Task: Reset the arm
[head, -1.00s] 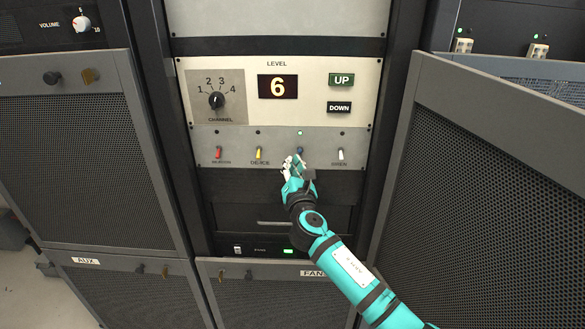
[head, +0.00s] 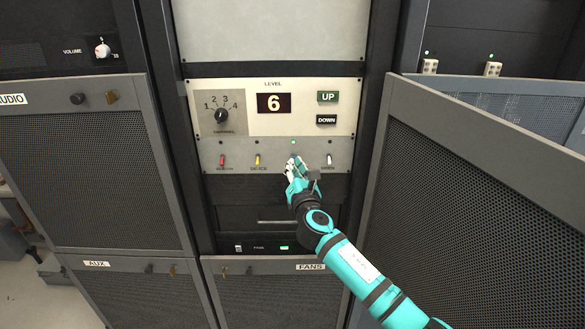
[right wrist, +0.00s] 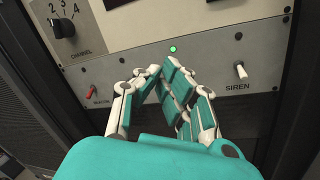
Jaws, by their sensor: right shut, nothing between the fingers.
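My right gripper (head: 296,166) is shut and empty in front of the lower strip of the rack panel (head: 345,152). In the head view it covers the third switch from the left, under a lit green lamp (head: 293,142). In the right wrist view its fingers (right wrist: 158,70) are closed together just below that green lamp (right wrist: 173,49). Whether the fingertips touch the panel or a switch I cannot tell. My left gripper is not in view.
A red switch (head: 222,160), a yellow switch (head: 257,159) and the white SIREN switch (head: 329,159) sit along the strip. Above are the channel knob (head: 221,115), a level display (head: 274,103) reading 6, and UP (head: 328,97) and DOWN (head: 327,120) buttons. A mesh door (head: 470,200) stands at right.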

